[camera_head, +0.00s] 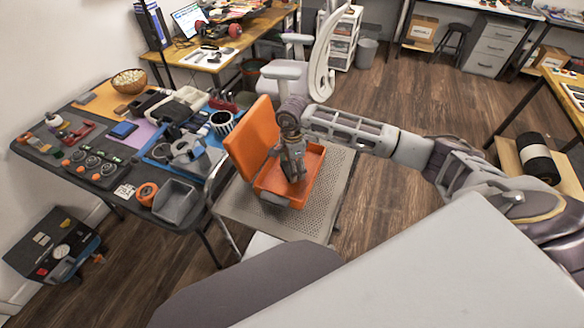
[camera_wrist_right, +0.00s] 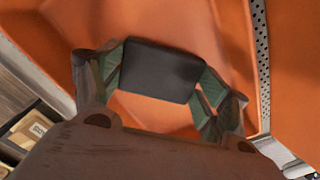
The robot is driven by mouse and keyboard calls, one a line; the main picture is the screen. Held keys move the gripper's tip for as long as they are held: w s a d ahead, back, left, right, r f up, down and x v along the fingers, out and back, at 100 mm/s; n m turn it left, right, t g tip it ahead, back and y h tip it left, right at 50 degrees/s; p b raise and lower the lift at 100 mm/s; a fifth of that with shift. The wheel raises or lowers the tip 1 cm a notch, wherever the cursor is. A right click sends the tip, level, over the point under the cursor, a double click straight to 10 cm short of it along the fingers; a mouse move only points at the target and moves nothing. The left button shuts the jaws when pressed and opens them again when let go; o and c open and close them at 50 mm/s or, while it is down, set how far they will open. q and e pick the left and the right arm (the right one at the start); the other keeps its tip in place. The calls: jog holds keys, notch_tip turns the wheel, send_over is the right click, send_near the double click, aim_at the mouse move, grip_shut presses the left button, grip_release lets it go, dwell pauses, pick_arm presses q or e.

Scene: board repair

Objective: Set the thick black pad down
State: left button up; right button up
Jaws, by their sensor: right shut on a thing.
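The thick black pad (camera_wrist_right: 158,72) shows in the right wrist view as a dark rounded block between the fingers of my right gripper (camera_wrist_right: 161,77). The gripper is shut on its two sides. Orange surfaces lie behind and around the pad. In the head view my right gripper (camera_head: 294,178) points down into the open orange case (camera_head: 313,162), and the pad is hidden there. I cannot tell whether the pad touches the case floor. My left gripper is in neither view.
The case stands on a perforated metal cart (camera_head: 338,178), its lid (camera_head: 252,138) raised at the left. A crowded dark worktable (camera_head: 112,175) is to the left, with a grey bin (camera_head: 175,202) near its front corner. Open wooden floor lies to the right.

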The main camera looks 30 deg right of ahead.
jog(key=shift+f, duration=0.4)
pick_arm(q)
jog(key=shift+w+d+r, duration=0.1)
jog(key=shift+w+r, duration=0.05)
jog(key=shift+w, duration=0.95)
pick_arm(e)
jog(key=shift+f, duration=0.1)
